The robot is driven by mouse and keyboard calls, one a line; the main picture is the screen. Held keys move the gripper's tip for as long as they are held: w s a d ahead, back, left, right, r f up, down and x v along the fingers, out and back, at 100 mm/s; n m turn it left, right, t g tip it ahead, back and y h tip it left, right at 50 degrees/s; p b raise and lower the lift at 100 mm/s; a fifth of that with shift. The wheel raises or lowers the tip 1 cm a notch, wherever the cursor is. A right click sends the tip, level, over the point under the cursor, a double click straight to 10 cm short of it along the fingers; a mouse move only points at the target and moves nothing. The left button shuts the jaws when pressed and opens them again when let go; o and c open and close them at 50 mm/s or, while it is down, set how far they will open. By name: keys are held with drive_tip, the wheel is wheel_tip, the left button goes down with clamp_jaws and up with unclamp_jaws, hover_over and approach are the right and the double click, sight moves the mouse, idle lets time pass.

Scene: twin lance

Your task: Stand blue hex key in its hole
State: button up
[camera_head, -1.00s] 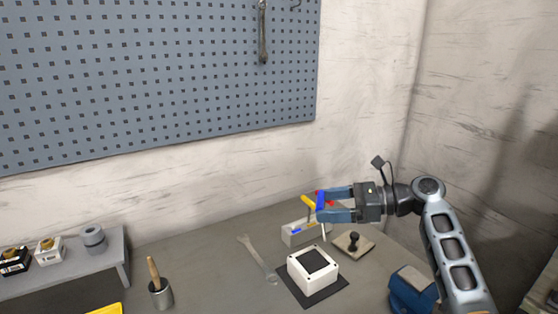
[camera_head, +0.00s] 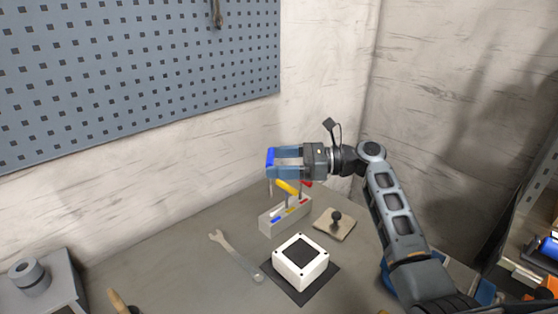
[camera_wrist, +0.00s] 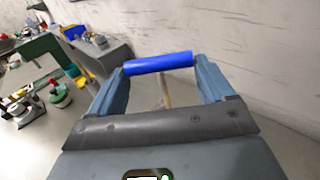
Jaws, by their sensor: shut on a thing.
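The blue hex key's handle (camera_head: 270,161) is held crosswise at the tips of my gripper (camera_head: 272,160). In the wrist view the blue handle (camera_wrist: 158,63) spans between the two fingers (camera_wrist: 160,66), with its thin shaft pointing away. In the head view the shaft hangs down from the handle above the grey holder block (camera_head: 268,222), apart from it as far as I can tell. The block has blue, yellow and red marks on its top. A yellow-handled key (camera_head: 287,187) and a red-handled key (camera_head: 307,184) stand in it. The holes themselves are too small to make out.
A white box (camera_head: 301,262) on a black mat stands in front of the block. A wrench (camera_head: 236,255) lies to the left, and a plate with a black knob (camera_head: 335,222) lies to the right. The pegboard wall is behind.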

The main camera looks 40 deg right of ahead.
drive_tip(key=shift+r+p, duration=0.2)
drive_tip(key=shift+p, duration=0.1)
wheel_tip(320, 180, down, 6)
drive_tip(key=b, duration=0.2)
drive_tip(key=shift+p, duration=0.9)
idle(2.0)
drive_tip(key=shift+f+b, duration=0.7)
drive_tip(key=shift+f, duration=0.65)
drive_tip(key=shift+s+r, duration=0.1)
drive_tip(key=shift+r, duration=0.05)
drive_tip(key=shift+r+p, duration=0.65)
drive_tip(key=shift+r, duration=0.1)
idle(0.9)
drive_tip(key=shift+f, duration=0.55)
idle(0.6)
